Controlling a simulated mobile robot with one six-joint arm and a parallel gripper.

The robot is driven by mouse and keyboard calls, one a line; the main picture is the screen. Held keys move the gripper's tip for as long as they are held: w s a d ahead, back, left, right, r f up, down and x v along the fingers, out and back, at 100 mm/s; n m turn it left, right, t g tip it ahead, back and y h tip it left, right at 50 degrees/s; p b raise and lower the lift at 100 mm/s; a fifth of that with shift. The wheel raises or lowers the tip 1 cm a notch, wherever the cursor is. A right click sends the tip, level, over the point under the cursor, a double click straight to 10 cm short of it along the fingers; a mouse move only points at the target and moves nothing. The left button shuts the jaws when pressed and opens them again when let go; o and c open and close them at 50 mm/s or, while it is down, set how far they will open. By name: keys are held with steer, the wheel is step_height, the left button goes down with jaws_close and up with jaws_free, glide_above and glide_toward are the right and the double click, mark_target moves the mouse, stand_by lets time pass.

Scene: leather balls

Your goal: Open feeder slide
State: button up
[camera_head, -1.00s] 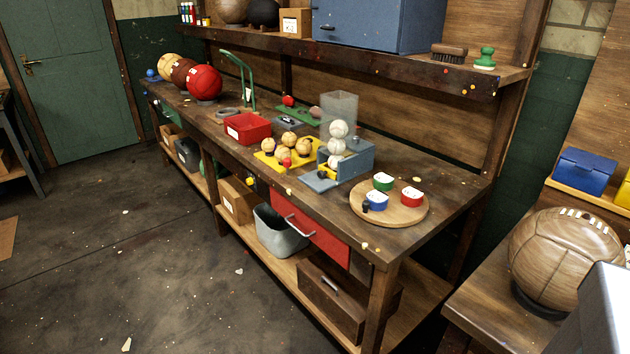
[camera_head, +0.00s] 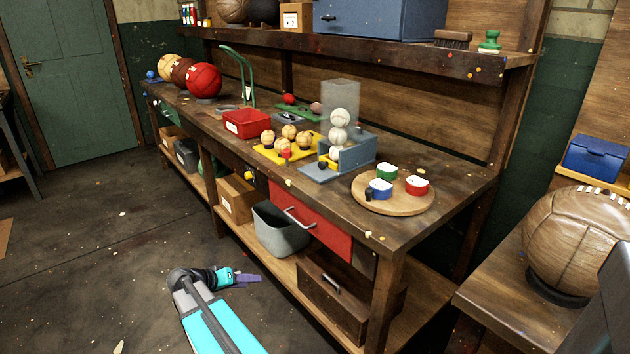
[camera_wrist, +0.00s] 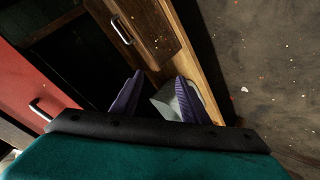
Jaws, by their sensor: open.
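The feeder (camera_head: 357,154) is a blue-grey box on the workbench, with a clear upright hopper (camera_head: 341,98) holding white balls. My gripper (camera_head: 248,279) is low over the floor in front of the bench, well apart from the feeder. In the wrist view my gripper (camera_wrist: 158,88) shows two spread purple fingers with nothing held. The feeder is not in the wrist view.
Beside the feeder are a yellow tray (camera_head: 262,155) of balls and a round wooden board (camera_head: 398,203) with small cups. Below are a red drawer (camera_head: 325,231), a grey bin (camera_head: 280,231) and a brown box (camera_head: 320,292). An upper shelf (camera_head: 400,55) overhangs the bench. The floor is open.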

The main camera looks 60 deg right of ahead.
steer(key=d+r+m+g+h+b, duration=0.1)
steer(key=d+r+m+h+b, duration=0.4)
steer(key=d+r, duration=1)
steer(key=m+g+h, duration=0.2)
steer(key=m+g, duration=0.1)
steer(key=m, duration=0.3)
glide_toward(319, 165)
steer(key=s+v, duration=0.1)
steer(key=v, duration=0.4)
steer(key=shift+w+a+r, duration=0.2)
steer(key=shift+w+r, duration=0.05)
steer(key=shift+w, duration=0.05)
steer(key=x, duration=1.3)
steer(key=shift+s+d+f+b, duration=0.1)
steer(key=shift+d+f+b, duration=0.1)
steer(key=shift+d+b, duration=0.2)
jaws_close()
